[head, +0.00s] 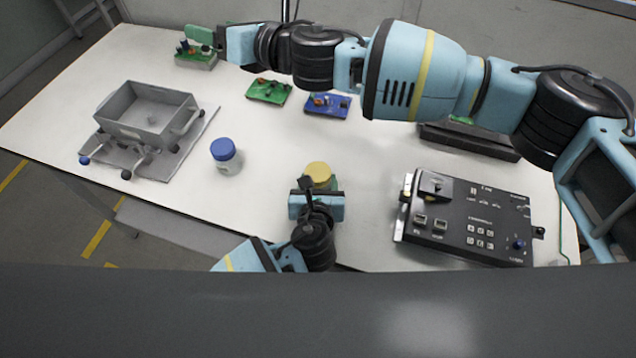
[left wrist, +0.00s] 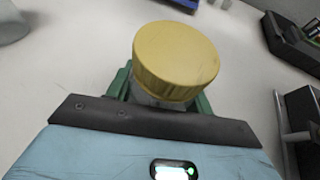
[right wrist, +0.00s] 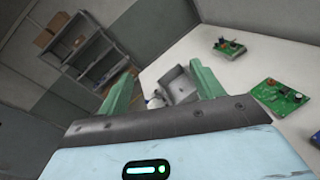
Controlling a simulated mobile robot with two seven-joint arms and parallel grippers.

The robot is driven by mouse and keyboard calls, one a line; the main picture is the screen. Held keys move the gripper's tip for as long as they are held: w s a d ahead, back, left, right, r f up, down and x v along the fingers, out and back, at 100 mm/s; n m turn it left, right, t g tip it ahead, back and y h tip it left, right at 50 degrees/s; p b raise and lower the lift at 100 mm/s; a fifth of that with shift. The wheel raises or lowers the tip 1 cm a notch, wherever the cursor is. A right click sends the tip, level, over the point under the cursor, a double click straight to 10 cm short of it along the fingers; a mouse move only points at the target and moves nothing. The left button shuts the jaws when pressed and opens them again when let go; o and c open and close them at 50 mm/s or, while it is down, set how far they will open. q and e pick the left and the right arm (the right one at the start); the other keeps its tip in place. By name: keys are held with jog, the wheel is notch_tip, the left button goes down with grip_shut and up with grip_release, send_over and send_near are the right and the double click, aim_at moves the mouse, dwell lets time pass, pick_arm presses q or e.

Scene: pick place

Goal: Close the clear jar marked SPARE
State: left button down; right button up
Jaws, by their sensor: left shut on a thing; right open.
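A jar with a yellow lid (head: 318,173) stands on the table in front of me. My left gripper (head: 320,186) is shut on this jar's body, below the lid. The left wrist view shows the yellow lid (left wrist: 176,58) on top, with green fingers on either side of the pale body. I cannot tell if the lid is tight. A second jar with a blue lid (head: 224,153) stands upright to its left, apart from both grippers. No marking is readable on either jar. My right gripper (head: 207,42) is open and empty, high over the table's far left part.
A grey bin (head: 150,112) on a plate stands at the left. A black control panel (head: 470,218) lies at the right. Green (head: 268,91) and blue (head: 328,105) circuit boards lie behind the jars. My right arm spans the back. The table between the jars is clear.

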jog(key=s+a+n+g+y, duration=0.2)
jog(key=s+a+n+g, duration=0.1)
jog(key=s+n+g, duration=0.75)
jog(key=n+h, duration=1.5)
jog(key=h, duration=0.1)
send_over(318, 171)
jog(key=shift+t, duration=0.45)
notch_tip(318, 171, down, 16)
jog(key=shift+r, duration=0.2)
jog(key=shift+f, duration=4)
